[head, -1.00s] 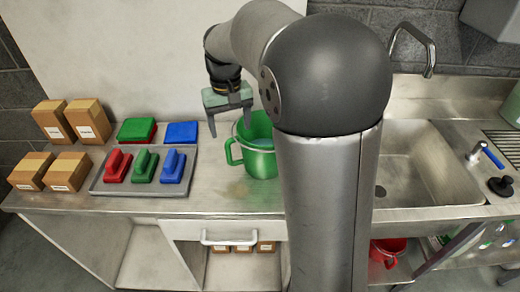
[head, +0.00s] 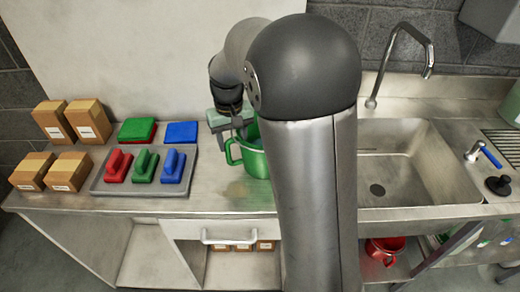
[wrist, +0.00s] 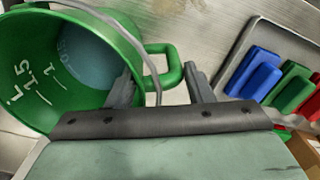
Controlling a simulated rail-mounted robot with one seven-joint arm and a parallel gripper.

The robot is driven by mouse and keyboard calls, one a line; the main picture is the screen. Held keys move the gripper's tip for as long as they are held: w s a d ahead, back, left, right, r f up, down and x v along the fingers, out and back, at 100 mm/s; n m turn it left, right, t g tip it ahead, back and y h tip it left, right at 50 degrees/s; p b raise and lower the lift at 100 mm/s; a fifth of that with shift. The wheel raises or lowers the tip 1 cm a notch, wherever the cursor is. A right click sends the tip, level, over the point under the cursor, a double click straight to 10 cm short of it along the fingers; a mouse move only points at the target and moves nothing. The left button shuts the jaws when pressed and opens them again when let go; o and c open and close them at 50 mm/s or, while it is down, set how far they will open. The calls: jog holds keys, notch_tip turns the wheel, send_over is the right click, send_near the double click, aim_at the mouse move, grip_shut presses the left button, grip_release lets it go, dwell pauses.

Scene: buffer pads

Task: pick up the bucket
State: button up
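The green bucket (head: 256,161) stands on the steel counter, partly hidden behind my arm. In the wrist view I look into the bucket (wrist: 22,62), which has white volume marks and a bluish bottom. Its green side handle (wrist: 172,66) lies just beyond and between my fingertips, and a thin grey wire bail (wrist: 152,62) passes between the fingers. My gripper (head: 234,132) is open over the bucket's left rim; in the wrist view its fingers (wrist: 161,80) are apart, with nothing gripped. I cannot tell whether the left finger touches the bucket.
A grey tray (head: 105,188) with red, green and blue scrubbers sits to the left. Green and blue pads (head: 181,132) lie behind it, and cardboard boxes (head: 68,171) stand further left. The sink (head: 430,170) is right of my arm. A red bucket (head: 384,249) is below it.

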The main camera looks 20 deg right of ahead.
grip_shut()
jog(key=shift+r, duration=0.2)
jog(key=shift+r, duration=1)
jog(key=s+d+r+b, duration=0.2)
jog(key=s+d+r, duration=0.5)
jog(key=s+r, duration=0.3)
jog(key=shift+s+r, duration=0.35)
jog(key=shift+s, duration=0.7)
